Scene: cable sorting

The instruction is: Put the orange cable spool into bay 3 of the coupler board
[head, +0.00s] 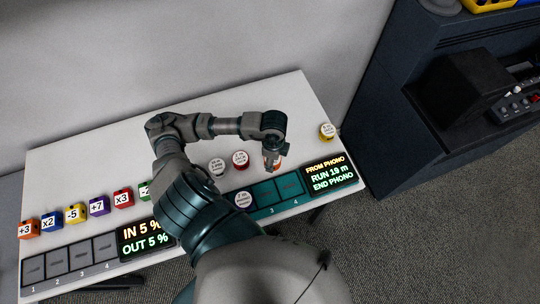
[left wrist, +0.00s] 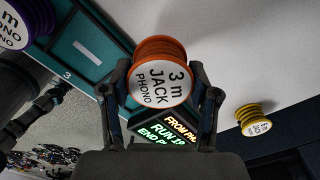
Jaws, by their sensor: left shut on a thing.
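The orange cable spool (left wrist: 160,75) is between the fingers of my left gripper (left wrist: 160,98), which is shut on it. Its white label reads 3 m JACK PHONO. In the head view my left gripper (head: 271,160) is at the back edge of the teal coupler board (head: 310,192), and only a sliver of the orange spool (head: 277,166) shows. Bay 3 (head: 264,194) looks empty, in front of the gripper. I cannot tell the spool's exact height. The board also shows in the left wrist view (left wrist: 85,25). My right gripper is not in view.
A spool with a white label (head: 243,200) sits on the board left of bay 3. Bay 4 (head: 290,185) looks empty. A red spool (head: 240,159), a white-topped spool (head: 217,168) and a yellow spool (head: 327,131) stand on the table. A lit display (head: 329,175) is at the board's right.

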